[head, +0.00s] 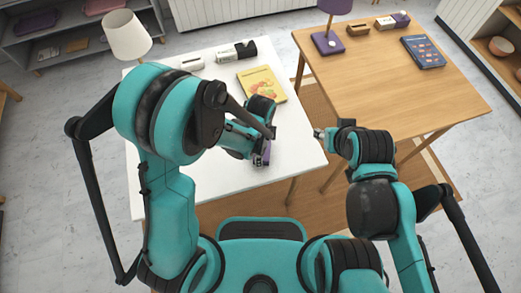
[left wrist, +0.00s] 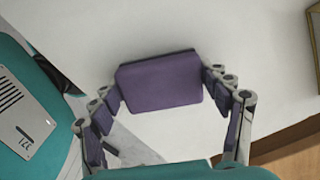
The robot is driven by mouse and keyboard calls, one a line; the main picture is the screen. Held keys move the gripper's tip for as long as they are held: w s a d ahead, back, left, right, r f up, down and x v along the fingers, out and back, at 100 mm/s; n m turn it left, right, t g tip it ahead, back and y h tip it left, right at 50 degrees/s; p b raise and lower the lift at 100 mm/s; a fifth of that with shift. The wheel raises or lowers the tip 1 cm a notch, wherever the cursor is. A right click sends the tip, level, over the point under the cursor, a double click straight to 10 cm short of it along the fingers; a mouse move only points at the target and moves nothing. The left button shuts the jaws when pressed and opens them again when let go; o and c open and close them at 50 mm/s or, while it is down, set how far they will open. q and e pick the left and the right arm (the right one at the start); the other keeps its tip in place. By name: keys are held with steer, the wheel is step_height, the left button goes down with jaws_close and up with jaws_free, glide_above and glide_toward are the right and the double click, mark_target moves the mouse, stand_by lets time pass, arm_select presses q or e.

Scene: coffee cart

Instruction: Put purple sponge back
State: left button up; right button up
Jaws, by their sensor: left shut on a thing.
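The purple sponge (left wrist: 162,82) is a flat block between the two fingers of my left gripper (left wrist: 160,88) in the left wrist view. The fingers press on its two short sides. In the head view my left gripper (head: 262,152) is over the front right part of the white table (head: 200,178), and a bit of purple shows at it. Whether the sponge touches the table is unclear. My right gripper (head: 319,134) is in the gap by the wooden table, with nothing visible in it; its fingers are too small to read.
The white table also holds a yellow book (head: 270,83), a white lamp (head: 128,38) and a black-and-white item (head: 237,52). The wooden table (head: 350,75) carries a purple lamp (head: 328,43) and a blue book (head: 423,51). A grey shelf (head: 70,45) stands back left.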

arm_select(q)
steer(key=shift+f, duration=0.15)
steer(key=o, duration=1.1)
